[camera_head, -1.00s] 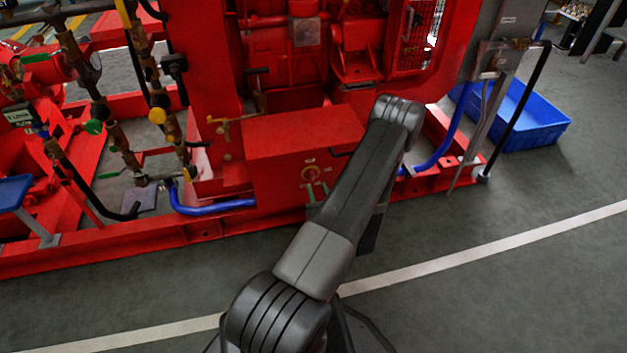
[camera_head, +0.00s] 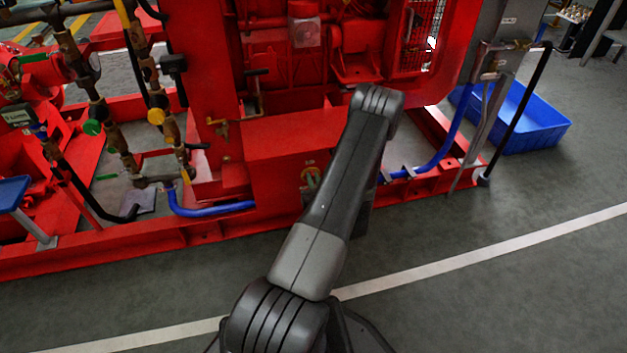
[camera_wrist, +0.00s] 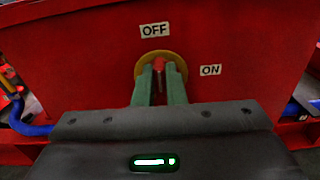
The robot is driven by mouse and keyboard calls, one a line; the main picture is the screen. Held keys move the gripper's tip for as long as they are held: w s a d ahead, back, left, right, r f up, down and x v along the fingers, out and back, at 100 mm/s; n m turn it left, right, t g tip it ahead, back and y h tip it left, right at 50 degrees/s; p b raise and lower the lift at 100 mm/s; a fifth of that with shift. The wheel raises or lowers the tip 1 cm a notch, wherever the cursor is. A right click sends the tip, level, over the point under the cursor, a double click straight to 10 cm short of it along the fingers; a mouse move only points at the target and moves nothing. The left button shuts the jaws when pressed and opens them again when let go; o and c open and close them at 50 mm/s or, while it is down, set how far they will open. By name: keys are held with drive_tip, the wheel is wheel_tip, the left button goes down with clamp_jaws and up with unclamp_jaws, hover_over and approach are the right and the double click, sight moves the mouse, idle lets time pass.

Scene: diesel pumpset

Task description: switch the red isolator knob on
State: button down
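The red isolator knob (camera_wrist: 159,64) sits on a round yellow plate (camera_wrist: 139,70) on the red panel in the wrist view. It stands roughly upright, towards the OFF label (camera_wrist: 155,30); the ON label (camera_wrist: 210,70) is to its right. My gripper's green fingers (camera_wrist: 160,75) point at the plate, one on each side of the knob. They are apart with a narrow gap; I see no clear grip, and contact is hard to tell.
The red box (camera_head: 280,180) with the panel stands on the red skid frame (camera_head: 110,245). Blue hoses (camera_head: 205,210) run on both sides of it. A blue crate (camera_head: 530,125) lies at the right. The grey floor in front is clear.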

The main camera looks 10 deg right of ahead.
drive_tip(key=shift+m, duration=0.3)
drive_tip(key=shift+d+f+m+b, duration=0.2)
drive_tip(key=shift+d+f+m, duration=0.05)
drive_tip(key=shift+m, duration=2.55)
drive_tip(key=shift+d+f+m+b, duration=0.2)
drive_tip(key=shift+f+m, duration=0.05)
drive_tip(key=shift+m, duration=2.55)
drive_tip(key=shift+d+f+m+b, duration=0.2)
drive_tip(key=shift+d+f+m, duration=0.05)
drive_tip(key=shift+m, duration=2.55)
drive_tip(key=c, duration=1.5)
unclamp_jaws()
drive_tip(key=s+p, duration=0.1)
drive_tip(key=s, duration=0.3)
drive_tip(key=s+p, duration=0.1)
drive_tip(key=s, duration=0.4)
drive_tip(key=s+p, duration=0.1)
drive_tip(key=s, duration=0.3)
drive_tip(key=shift+s+d, duration=0.25)
drive_tip(key=shift+s, duration=0.15)
